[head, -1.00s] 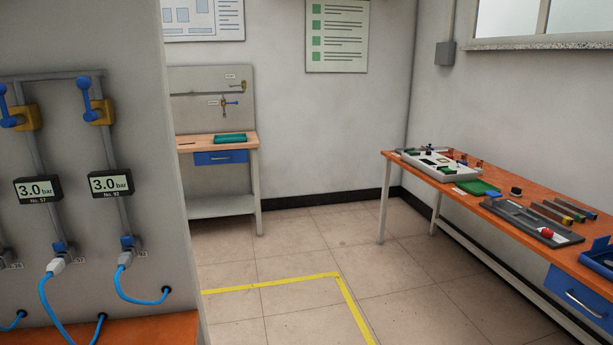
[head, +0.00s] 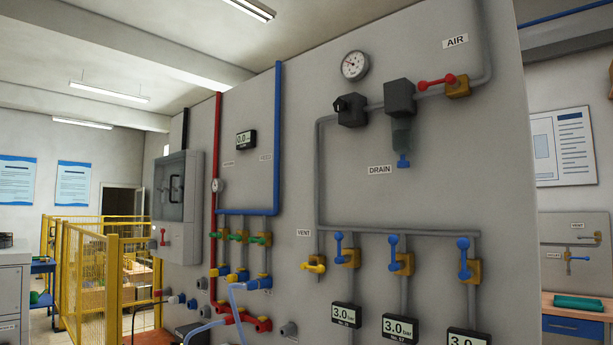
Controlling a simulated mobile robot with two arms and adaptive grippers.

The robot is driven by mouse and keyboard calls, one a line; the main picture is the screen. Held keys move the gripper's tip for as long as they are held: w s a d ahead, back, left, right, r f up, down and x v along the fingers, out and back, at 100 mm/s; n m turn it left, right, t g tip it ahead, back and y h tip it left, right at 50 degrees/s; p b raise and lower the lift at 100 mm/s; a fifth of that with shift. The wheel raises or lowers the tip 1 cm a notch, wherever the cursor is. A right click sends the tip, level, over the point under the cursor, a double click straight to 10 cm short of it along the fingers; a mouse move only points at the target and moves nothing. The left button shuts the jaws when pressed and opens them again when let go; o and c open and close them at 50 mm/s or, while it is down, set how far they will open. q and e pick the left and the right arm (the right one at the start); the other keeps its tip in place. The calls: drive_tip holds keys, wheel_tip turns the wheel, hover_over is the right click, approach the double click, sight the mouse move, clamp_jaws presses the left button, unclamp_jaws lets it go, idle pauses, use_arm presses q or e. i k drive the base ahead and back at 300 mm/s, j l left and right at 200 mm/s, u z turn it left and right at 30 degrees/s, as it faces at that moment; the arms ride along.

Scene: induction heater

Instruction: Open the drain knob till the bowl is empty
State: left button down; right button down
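The drain knob (head: 403,162) is a small blue knob at the bottom of the filter bowl, just right of the DRAIN label (head: 380,170). The bowl (head: 401,137) is a grey, see-through cup under a black filter head (head: 400,98) on the grey air pipe. Whether liquid is in the bowl is too small to tell. Neither of my grippers shows in the head view.
A red-handled AIR valve (head: 437,82) is right of the filter, and a black regulator (head: 350,109) with a round gauge (head: 355,65) is left. Below are blue-handled valves (head: 400,262), a yellow VENT valve (head: 314,264) and 3.0 bar displays (head: 399,329). Yellow fencing (head: 91,285) stands far left.

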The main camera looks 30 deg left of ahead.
sight(402, 163)
drive_tip(key=u, duration=0.65)
drive_tip(key=i+l, duration=0.15)
drive_tip(key=i, duration=0.25)
drive_tip(key=i+l, duration=0.15)
drive_tip(key=i, duration=0.25)
drive_tip(key=u, duration=0.05)
